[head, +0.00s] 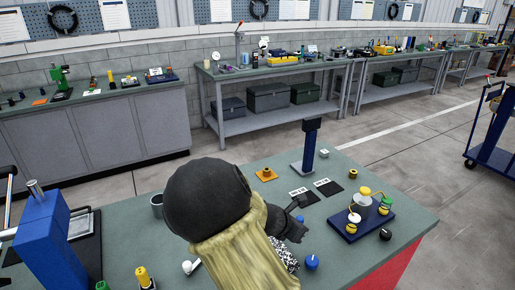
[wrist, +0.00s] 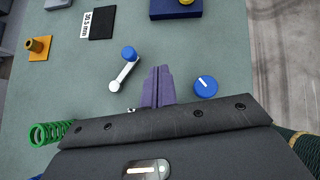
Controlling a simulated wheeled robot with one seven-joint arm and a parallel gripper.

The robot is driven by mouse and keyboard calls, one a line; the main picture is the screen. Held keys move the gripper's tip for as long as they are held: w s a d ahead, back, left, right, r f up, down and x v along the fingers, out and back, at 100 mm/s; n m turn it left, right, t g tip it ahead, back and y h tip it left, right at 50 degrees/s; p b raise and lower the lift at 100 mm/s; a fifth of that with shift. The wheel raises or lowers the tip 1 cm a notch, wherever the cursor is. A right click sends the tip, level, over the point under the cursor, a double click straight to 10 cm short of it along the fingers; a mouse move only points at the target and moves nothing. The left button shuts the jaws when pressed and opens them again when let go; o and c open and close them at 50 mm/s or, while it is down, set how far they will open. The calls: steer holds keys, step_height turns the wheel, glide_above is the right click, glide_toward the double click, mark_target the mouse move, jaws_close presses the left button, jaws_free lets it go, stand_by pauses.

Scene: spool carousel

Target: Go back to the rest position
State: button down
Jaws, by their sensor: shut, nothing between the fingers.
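My gripper (wrist: 158,86) is shut and empty, its two purple fingers pressed together above the green tabletop in the wrist view. The spool carousel (head: 350,229) stands on a dark blue base at the right of the table, with several yellow parts around a grey cylinder. My gripper is left of it and apart from it in the head view. A blue knob (wrist: 206,87) lies right of my fingers. A white crank with a blue handle (wrist: 122,76) lies to their left. My own arm hides part of the table in the head view.
A blue post (head: 310,150) stands at the back of the table. An orange block (wrist: 38,47) and a green spring (wrist: 48,132) are on the left. A black knob (head: 385,234) sits near the right edge. Grey benches (head: 270,85) line the wall; the floor between is clear.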

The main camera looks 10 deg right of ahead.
steer(key=s+a+r+m+g+y, duration=0.1)
steer(key=s+m+y, duration=0.3)
steer(key=s+m, duration=0.4)
steer(key=s+a+r+m+g+y, duration=0.1)
steer(key=s+a+r+m+y, duration=0.1)
steer(key=s+m, duration=0.7)
steer(key=a+m+y, duration=0.1)
steer(key=a+m, duration=0.1)
steer(key=m, duration=0.5)
steer(key=shift+s+r+g+y, duration=0.15)
steer(key=shift+s+g+y, duration=0.15)
steer(key=shift+y, duration=0.1)
